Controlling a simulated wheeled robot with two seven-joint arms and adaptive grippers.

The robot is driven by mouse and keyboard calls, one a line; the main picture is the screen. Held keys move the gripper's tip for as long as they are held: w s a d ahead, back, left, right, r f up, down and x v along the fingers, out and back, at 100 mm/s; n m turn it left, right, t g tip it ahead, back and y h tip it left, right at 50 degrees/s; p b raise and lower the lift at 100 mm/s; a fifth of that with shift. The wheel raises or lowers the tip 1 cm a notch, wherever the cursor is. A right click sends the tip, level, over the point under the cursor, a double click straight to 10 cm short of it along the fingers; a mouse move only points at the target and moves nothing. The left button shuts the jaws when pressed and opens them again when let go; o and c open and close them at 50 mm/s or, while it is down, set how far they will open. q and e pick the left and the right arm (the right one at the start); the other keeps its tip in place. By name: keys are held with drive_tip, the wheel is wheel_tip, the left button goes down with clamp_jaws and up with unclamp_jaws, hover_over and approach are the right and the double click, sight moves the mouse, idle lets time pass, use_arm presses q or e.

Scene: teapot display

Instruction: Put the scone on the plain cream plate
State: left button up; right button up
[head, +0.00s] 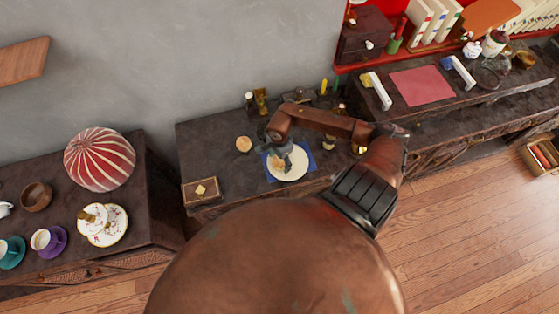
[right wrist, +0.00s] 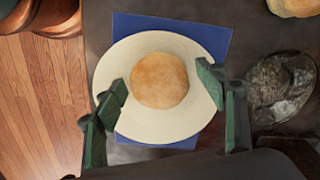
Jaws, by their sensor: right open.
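The plain cream plate (head: 298,171) lies on a blue mat on the dark middle counter. It also shows in the right wrist view (right wrist: 120,65). A round, golden-brown scone (right wrist: 160,80) rests on the plate, slightly above its centre in that view. My right gripper (head: 281,150) is over the plate. In the right wrist view its two green fingers (right wrist: 164,88) are spread apart on either side of the scone, with gaps between them and it. In the head view the gripper partly hides the plate and scone. My left gripper is not in view.
A second round baked piece (head: 243,144) sits on the counter left of the plate. A wooden box (head: 201,191) stands at the counter's left front. Small bottles (head: 249,99) stand along the back. A red striped dome (head: 99,159) and cups are on the left counter.

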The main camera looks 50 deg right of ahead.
wheel_tip(320, 180, up, 12)
drive_tip(key=shift+r, duration=0.15)
idle(0.3)
